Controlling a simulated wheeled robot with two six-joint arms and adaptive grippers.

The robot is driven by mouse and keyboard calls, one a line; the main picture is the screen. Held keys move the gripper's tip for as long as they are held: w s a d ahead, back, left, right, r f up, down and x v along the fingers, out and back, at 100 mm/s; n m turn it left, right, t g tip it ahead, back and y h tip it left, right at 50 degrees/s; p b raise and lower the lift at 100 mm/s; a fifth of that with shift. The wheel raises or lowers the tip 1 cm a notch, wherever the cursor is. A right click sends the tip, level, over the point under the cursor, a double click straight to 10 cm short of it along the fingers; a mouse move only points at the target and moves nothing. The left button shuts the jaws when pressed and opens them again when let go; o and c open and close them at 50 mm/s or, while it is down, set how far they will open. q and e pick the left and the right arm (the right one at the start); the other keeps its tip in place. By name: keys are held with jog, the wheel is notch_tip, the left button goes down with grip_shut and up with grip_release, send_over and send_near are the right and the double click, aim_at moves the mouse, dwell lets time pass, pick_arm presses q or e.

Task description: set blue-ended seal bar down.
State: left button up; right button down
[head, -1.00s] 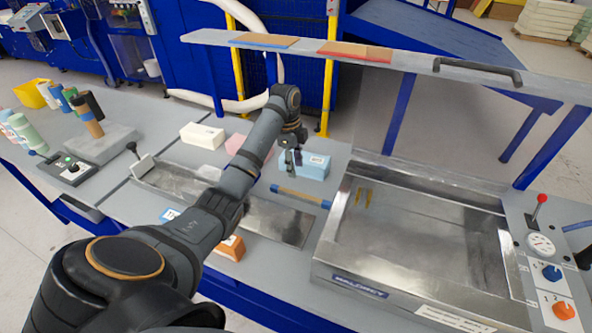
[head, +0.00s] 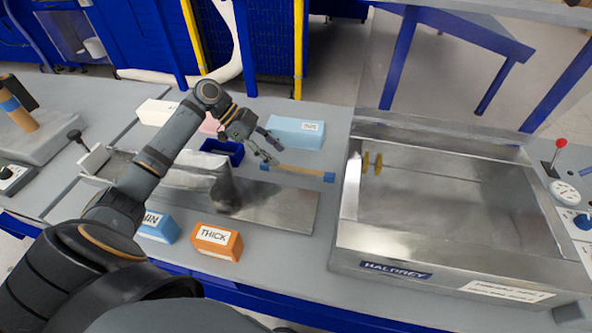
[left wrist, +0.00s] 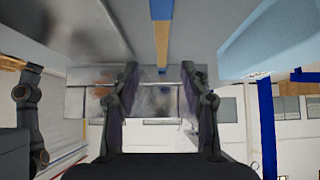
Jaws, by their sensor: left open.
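The seal bar (head: 298,171), a thin tan bar with blue ends, lies on the grey worktop behind the metal plate and left of the steel chamber. My left gripper (head: 270,150) is over the bar's left part, fingers apart and empty. In the left wrist view, the open left gripper (left wrist: 160,70) has the seal bar (left wrist: 161,42) running away from it, with one blue end in line with the gap between the fingertips. I cannot tell the exact height of the fingers above the bar. My right gripper is out of view.
A light blue block (head: 295,132) stands behind the bar. The steel chamber (head: 440,210) is to the right. An orange THICK box (head: 216,241) and a blue box (head: 158,228) stand in front. A dark blue open bin (head: 232,147) is left of the gripper.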

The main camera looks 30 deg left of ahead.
aim_at(292, 168)
pick_arm(q)
jog(key=shift+w+d+f, duration=0.3)
jog(key=shift+d+f, duration=0.2)
jog(key=shift+f, duration=0.35)
jog(key=shift+d+p, duration=0.25)
jog(key=shift+p, duration=0.05)
jog(key=p+x, duration=0.1)
jog(key=x, duration=0.3)
jog(key=shift+f, duration=0.1)
jog(key=shift+w+d+f, duration=0.1)
jog(key=shift+d+f, duration=0.15)
jog(key=shift+f, duration=0.1)
grip_shut()
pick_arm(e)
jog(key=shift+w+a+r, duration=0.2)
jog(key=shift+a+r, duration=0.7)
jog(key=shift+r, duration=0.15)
